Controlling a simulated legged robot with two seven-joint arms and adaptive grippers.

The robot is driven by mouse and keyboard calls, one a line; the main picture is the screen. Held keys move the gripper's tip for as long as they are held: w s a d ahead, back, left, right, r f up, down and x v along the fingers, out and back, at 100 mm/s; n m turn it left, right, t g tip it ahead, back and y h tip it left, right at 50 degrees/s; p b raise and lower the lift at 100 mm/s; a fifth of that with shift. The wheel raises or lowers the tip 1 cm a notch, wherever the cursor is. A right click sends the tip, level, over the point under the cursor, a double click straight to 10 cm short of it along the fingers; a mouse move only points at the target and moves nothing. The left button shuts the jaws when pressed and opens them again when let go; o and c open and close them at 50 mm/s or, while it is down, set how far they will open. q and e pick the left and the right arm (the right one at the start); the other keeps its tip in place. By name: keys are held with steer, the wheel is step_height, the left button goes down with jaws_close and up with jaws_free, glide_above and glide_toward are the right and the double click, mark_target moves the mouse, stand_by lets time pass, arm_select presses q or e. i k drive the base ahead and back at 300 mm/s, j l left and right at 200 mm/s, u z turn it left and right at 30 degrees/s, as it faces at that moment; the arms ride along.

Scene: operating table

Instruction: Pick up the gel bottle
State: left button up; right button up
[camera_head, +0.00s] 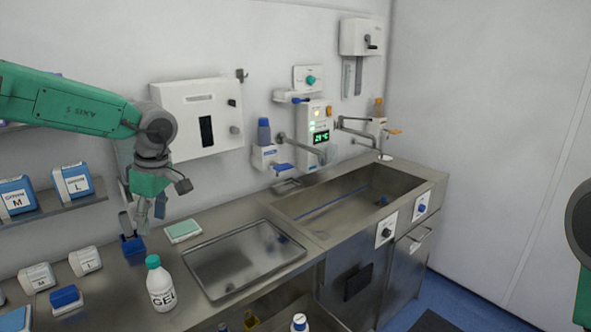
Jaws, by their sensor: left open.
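The gel bottle (161,288) is white with a green cap and the letters GEL on its front. It stands upright on the steel counter at the front left of the tray. My left gripper (150,212) hangs from the green arm, fingers down, behind and above the bottle. It is open and apart from the bottle, with nothing seen between its fingers. Only part of my right arm (581,250) shows at the right edge; its gripper is out of view.
A steel tray (245,262) lies right of the bottle, and a sink (350,200) is beyond it. A blue-topped item (132,245) and a green-and-white pad (183,231) are near the gripper. White boxes (38,278) lie left. Wall dispensers line the back.

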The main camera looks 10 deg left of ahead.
mark_target(161, 289)
steer(key=k, duration=1)
